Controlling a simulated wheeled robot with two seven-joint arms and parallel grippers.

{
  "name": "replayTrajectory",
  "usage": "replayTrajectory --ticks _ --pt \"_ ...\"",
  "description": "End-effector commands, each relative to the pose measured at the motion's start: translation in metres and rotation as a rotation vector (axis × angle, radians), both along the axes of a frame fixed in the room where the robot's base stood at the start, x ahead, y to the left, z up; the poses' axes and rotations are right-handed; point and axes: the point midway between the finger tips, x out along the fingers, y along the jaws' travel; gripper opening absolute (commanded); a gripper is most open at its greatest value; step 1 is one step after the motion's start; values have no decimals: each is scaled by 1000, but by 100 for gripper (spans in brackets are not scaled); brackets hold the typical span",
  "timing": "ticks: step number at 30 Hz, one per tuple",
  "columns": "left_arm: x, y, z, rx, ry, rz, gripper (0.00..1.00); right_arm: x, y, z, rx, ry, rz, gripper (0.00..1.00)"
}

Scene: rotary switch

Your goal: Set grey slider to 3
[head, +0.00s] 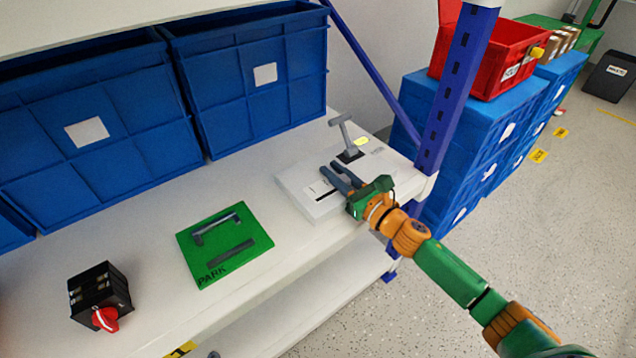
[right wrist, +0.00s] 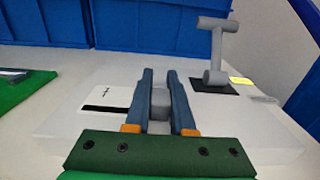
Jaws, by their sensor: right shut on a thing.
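The slider panel (head: 300,198) is a white box on the shelf with a dark slot and a small marked label. In the right wrist view the panel (right wrist: 65,125) lies under my fingers, with the slot (right wrist: 100,109) running out to their left. The grey slider (right wrist: 159,103) is a small grey block between my right gripper's fingers. My right gripper (head: 333,170) is shut on it; it also shows in the right wrist view (right wrist: 160,75). Only one label mark is partly visible; the scale's other marks are hidden. My left gripper is not in view.
A grey T-shaped lever (head: 342,130) stands on a black base just behind the gripper. A green PARK board (head: 220,260) with grey handles and a black box with a red rotary switch (head: 106,318) lie left. Blue crates (head: 245,100) line the back; a blue post (head: 460,90) stands right.

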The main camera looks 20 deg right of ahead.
Motion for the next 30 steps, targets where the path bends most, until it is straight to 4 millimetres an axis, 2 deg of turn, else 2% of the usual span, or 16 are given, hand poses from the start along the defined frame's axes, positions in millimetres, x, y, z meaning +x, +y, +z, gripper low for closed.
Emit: replayTrajectory --ticks 3,12,13,15,16,25,30 --pt "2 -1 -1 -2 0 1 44 4 -11 -1 -1 1 -2 0" --pt "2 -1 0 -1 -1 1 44 4 -13 1 0 0 -5 0" --pt "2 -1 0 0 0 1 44 4 -13 1 0 0 -5 30" --pt "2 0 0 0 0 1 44 4 -13 1 0 0 -4 49" --pt "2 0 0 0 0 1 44 4 -13 1 0 0 -4 52" --pt "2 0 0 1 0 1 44 3 -12 0 1 1 -2 52" --pt "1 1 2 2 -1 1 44 -14 -18 0 2 4 -1 52"
